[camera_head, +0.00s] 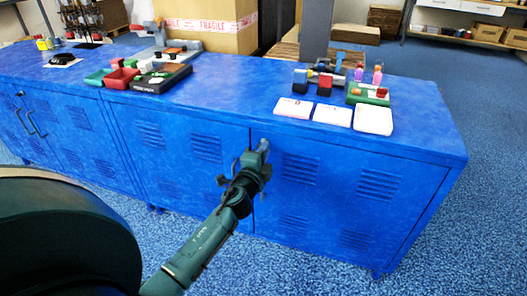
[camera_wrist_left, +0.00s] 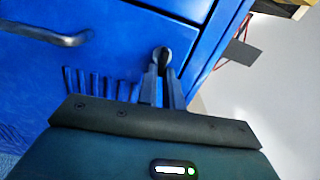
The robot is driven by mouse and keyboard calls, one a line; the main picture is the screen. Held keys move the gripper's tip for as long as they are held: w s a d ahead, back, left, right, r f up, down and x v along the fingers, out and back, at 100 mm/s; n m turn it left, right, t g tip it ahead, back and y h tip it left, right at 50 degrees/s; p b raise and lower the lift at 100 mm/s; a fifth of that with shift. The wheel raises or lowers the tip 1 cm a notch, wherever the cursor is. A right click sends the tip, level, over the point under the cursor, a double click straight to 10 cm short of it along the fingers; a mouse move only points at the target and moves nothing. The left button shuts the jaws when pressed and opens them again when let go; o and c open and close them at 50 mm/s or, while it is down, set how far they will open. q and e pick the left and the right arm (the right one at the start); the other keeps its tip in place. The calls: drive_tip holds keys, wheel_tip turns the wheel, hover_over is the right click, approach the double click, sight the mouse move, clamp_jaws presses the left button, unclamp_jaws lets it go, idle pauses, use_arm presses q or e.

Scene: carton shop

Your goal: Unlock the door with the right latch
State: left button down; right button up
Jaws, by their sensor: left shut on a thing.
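The blue cabinet's doors (camera_head: 335,185) face me below the blue top. My left gripper (camera_head: 262,148) is at the upper front of the cabinet, by the seam between two doors. In the left wrist view my left gripper (camera_wrist_left: 162,68) is shut on a small dark rounded latch (camera_wrist_left: 161,52) near the door's edge. The latch is largely hidden behind my gripper in the head view. A grey curved handle (camera_wrist_left: 55,37) is on the blue door at the left of the wrist view, apart from my fingers. My right gripper is not in view.
On the cabinet top are white boxes (camera_head: 333,115), small coloured blocks (camera_head: 324,85) and a dark tray (camera_head: 160,80). A cardboard carton (camera_head: 207,25) stands behind. The blue carpet (camera_head: 440,235) is clear at the front right.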

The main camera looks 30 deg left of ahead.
use_arm(q)
drive_tip(key=shift+m, duration=0.6)
drive_tip(key=c, duration=1.5)
unclamp_jaws()
drive_tip(key=shift+c, duration=0.2)
drive_tip(key=v, duration=1.3)
drive_tip(key=shift+d, duration=0.1)
